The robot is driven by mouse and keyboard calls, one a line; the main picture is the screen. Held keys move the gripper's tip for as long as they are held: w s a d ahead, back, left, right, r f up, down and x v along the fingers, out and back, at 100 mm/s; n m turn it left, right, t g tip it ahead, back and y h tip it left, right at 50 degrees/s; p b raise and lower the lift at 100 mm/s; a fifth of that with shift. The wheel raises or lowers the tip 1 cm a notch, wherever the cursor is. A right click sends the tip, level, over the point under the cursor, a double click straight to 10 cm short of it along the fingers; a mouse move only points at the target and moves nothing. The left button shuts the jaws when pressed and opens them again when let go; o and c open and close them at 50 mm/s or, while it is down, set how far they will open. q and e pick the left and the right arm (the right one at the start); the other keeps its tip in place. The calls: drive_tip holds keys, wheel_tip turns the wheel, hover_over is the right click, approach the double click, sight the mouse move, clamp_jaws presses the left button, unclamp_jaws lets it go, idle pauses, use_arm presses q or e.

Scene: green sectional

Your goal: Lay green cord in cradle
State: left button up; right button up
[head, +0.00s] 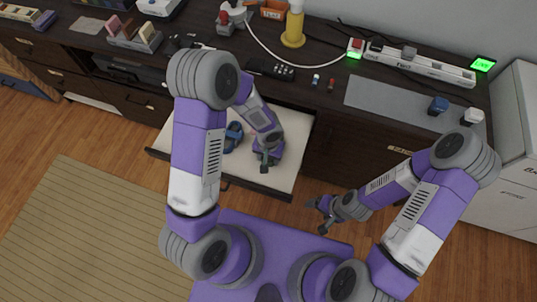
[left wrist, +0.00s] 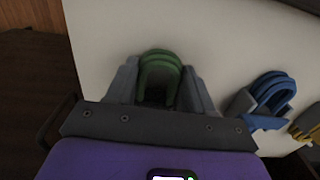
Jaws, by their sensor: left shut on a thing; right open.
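The green cord (left wrist: 160,68) is a thick looped bundle. It sits between the two fingers of my left gripper (left wrist: 162,90) in the left wrist view, over the pale floor of the open drawer (head: 286,178). In the head view my left gripper (head: 266,160) is low over the drawer and mostly hides the green cord. I cannot tell whether the cord touches the drawer floor. My right gripper (head: 325,212) is open and empty, in front of the cabinet and right of the drawer. I cannot clearly pick out the cradle for the green cord.
A blue cord bundle (left wrist: 270,92) lies in the drawer beside my left gripper, with a yellow one (left wrist: 306,124) further right. The desk above holds a power strip (head: 415,66), a grey mat (head: 395,100), a yellow bottle (head: 294,25) and a dark remote (head: 271,69).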

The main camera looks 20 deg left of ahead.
use_arm(q)
drive_tip(key=shift+f, duration=0.2)
drive_tip(key=o, duration=1.1)
wheel_tip(320, 180, up, 8)
drive_tip(key=p, duration=0.3)
drive_tip(key=shift+f, duration=0.15)
